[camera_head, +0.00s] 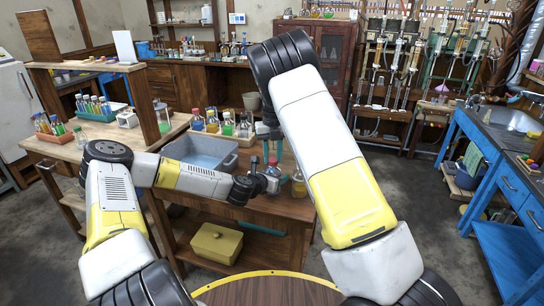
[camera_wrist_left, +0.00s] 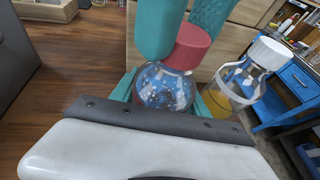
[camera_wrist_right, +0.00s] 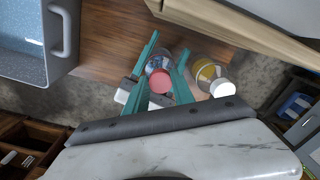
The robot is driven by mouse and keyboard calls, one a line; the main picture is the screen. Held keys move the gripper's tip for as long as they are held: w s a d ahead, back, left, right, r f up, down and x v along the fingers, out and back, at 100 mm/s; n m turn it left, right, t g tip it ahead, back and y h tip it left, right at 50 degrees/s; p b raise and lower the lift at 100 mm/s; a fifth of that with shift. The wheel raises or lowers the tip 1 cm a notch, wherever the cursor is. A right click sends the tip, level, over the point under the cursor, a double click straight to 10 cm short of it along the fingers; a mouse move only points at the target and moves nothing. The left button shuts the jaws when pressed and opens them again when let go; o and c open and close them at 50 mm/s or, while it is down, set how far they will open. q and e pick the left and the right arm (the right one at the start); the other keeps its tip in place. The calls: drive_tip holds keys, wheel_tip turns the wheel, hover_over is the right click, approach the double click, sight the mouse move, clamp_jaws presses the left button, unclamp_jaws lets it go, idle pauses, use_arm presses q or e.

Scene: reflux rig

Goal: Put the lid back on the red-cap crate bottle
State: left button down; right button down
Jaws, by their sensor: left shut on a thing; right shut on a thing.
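The bottle (camera_wrist_left: 165,88), with a clear round body, shows in the left wrist view. My left gripper (camera_wrist_left: 168,92) is shut on its body, with teal fingers on either side. The red lid (camera_wrist_left: 190,46) is at the top of the bottle, in line with its neck; whether it is fully seated I cannot tell. My right gripper (camera_wrist_right: 160,74) is shut on the red lid, which shows from above in the right wrist view (camera_wrist_right: 159,82).
A white-capped bottle with amber liquid (camera_wrist_left: 235,85) stands close to the right of the held bottle. A grey-blue tub (camera_head: 202,153) and a crate of coloured bottles (camera_head: 225,128) are on the same table. A yellow box (camera_head: 215,243) sits on the shelf below.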

drive_tip(key=shift+m, duration=1)
drive_tip(key=c, duration=1.1)
unclamp_jaws()
drive_tip(key=shift+o, duration=0.2)
drive_tip(key=shift+r, duration=0.1)
drive_tip(key=shift+r, duration=2.25)
drive_tip(key=shift+c, duration=0.4)
